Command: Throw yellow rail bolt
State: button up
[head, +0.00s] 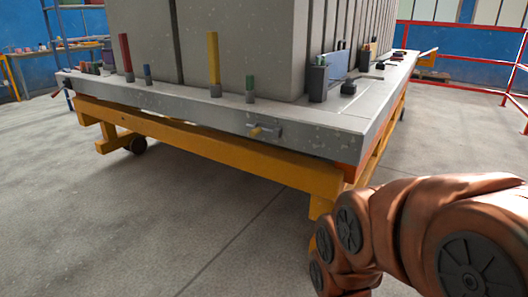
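My gripper is not visible in this view.
A tall yellow post (213,58), a red post (126,54) and short blue and green pegs stand on the rail. Large grey panels (245,45) rise behind. A yellow wheeled frame (215,148) carries the rail. The floor (130,220) in front is clear. Red railings stand at right.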

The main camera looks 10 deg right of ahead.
aim_at(257, 130)
jog(key=z, duration=0.55)
jog(key=k, duration=0.2)
jog(key=u, duration=1.7)
jog(key=i, duration=0.65)
jog(key=u, duration=0.25)
